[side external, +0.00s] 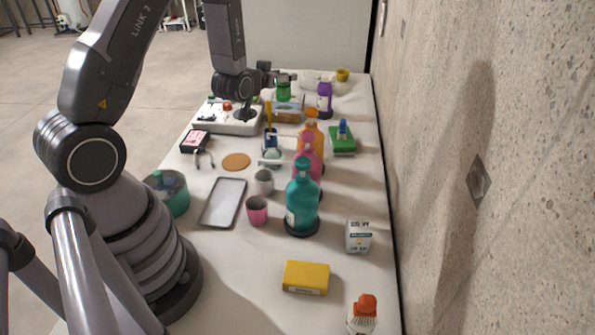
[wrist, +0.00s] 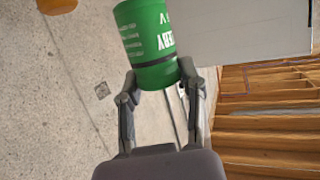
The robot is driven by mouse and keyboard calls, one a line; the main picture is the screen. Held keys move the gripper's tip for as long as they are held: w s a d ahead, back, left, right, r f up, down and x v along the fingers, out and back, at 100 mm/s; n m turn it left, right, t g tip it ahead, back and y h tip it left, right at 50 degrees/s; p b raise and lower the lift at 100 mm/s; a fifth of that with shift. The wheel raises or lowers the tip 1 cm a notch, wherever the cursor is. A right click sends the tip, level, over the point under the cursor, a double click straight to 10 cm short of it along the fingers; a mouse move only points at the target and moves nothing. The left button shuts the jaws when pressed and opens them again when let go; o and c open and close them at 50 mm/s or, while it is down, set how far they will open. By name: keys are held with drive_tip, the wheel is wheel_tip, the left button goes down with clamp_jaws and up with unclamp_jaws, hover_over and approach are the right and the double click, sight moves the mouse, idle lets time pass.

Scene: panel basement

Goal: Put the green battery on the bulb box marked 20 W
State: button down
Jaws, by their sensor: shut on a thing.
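The green battery (wrist: 147,42) is a green cylinder with white lettering, held between the fingers of my gripper (wrist: 160,80) in the wrist view. In the side view the battery (side external: 284,92) shows at the far part of the table, beside my gripper (side external: 273,80), which is partly hidden by its own wrist. A small white box (side external: 358,237) with dark print stands near the right edge of the table, far from my gripper. It may be the bulb box, but its print is too small to read surely.
A teal bottle (side external: 302,200), pink and orange bottles and a purple bottle (side external: 324,100) stand along the table. A yellow box (side external: 306,277) and an orange-capped bottle (side external: 363,314) are nearer the camera. A concrete wall (side external: 480,120) runs along the right. Cups and a grey tray (side external: 223,203) lie mid-table.

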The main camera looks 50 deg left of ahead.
drive_tip(key=w+d+m+t+h, duration=0.1)
drive_tip(key=d+m+h, duration=0.15)
drive_tip(key=d, duration=1.55)
drive_tip(key=m+h, duration=0.1)
drive_tip(key=h, duration=0.1)
hover_over(360, 224)
drive_tip(key=shift+t, duration=0.4)
wheel_tip(360, 224, down, 13)
drive_tip(key=shift+r, duration=0.2)
drive_tip(key=shift+f, duration=0.2)
drive_tip(key=shift+f, duration=0.15)
drive_tip(key=c, duration=0.6)
unclamp_jaws()
drive_tip(key=shift+c, duration=0.2)
